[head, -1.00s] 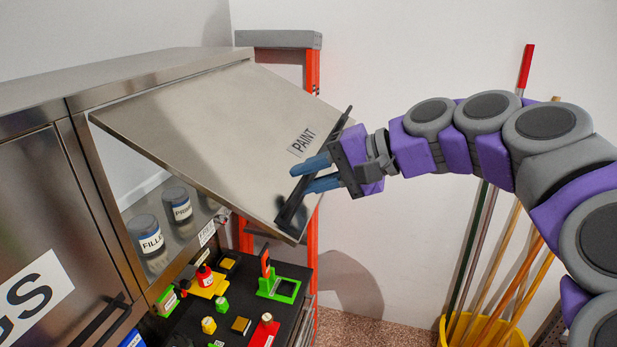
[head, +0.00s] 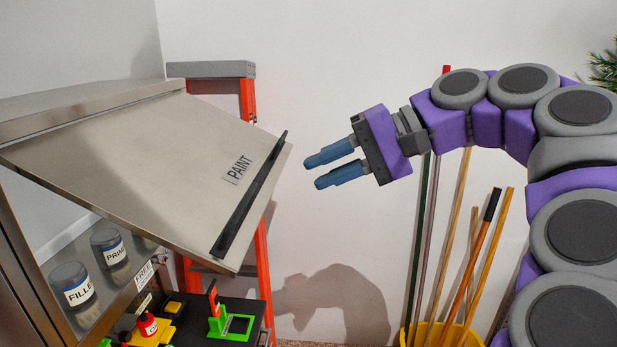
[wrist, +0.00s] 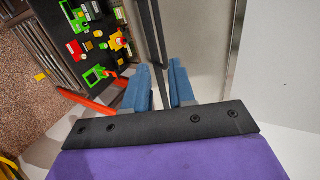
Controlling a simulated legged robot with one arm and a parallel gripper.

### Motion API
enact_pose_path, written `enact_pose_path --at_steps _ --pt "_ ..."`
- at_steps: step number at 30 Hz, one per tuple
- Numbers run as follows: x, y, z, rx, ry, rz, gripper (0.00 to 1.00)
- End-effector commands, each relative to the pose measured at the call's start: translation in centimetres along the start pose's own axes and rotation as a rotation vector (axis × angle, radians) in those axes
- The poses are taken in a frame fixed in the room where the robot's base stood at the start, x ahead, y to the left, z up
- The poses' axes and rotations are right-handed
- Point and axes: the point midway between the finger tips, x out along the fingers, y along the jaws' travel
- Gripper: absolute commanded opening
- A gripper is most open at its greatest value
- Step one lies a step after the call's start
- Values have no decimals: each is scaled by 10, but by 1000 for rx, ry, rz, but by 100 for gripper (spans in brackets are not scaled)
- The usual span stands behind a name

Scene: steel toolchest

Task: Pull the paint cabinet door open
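The paint cabinet door (head: 165,150) is a steel panel hinged along its top edge and swung up and outward, with its "PAINT" label showing. Its long black handle (head: 250,195) runs along the free edge. Labelled cans, one of them the filler can (head: 73,287), stand on the shelf inside the opening. My gripper (head: 310,177) has two blue fingers set apart with nothing between them, and is clear of the handle, to its right. In the wrist view, the fingers (wrist: 162,75) are parted and the black handle (wrist: 152,38) lies beyond them.
A black worktop (head: 252,310) with colourful tools and bottles lies below the door. An orange stepladder (head: 262,250) stands behind the door. A yellow bucket (head: 415,335) with several long handles stands at the lower right. The white wall between is bare.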

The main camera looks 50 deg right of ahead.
Motion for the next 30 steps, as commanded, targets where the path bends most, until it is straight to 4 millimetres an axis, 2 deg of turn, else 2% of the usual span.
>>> enact_pose_path --at_steps 3,12,30 --pt "-12 -5 0 -1 1 -2 25" --pt "-28 -3 1 -1 0 -1 25" --pt "-29 0 1 -1 0 0 25"
